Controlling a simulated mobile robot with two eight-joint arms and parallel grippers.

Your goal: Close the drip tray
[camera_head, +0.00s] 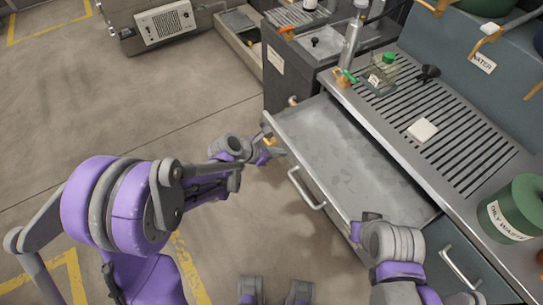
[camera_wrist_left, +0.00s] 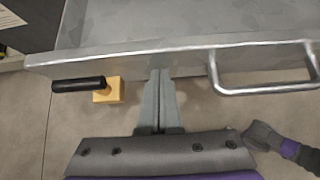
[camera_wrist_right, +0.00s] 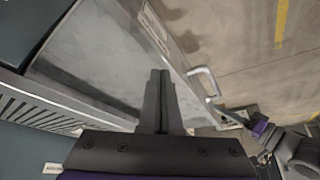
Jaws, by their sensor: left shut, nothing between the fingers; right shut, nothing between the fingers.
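The drip tray (camera_head: 340,150) is a shallow grey metal drawer, pulled out from under the slotted worktop. Its bar handle (camera_head: 308,188) is on the front face and also shows in the left wrist view (camera_wrist_left: 265,88). My left gripper (camera_head: 276,151) is shut and empty at the front face near the tray's left corner; its fingertips (camera_wrist_left: 160,72) reach the front edge, and I cannot tell whether they touch. My right gripper (camera_head: 362,222) is shut and empty at the tray's other end; its tips (camera_wrist_right: 159,76) overlap the tray in the right wrist view.
A black lever on a yellow block (camera_wrist_left: 108,90) sits by the tray's left front corner. The slotted worktop (camera_head: 455,135) carries a metal bottle (camera_head: 352,45), a white block (camera_head: 422,130) and a green oily waste can (camera_head: 515,208). A grey cabinet (camera_head: 290,80) stands at left. Floor in front is clear.

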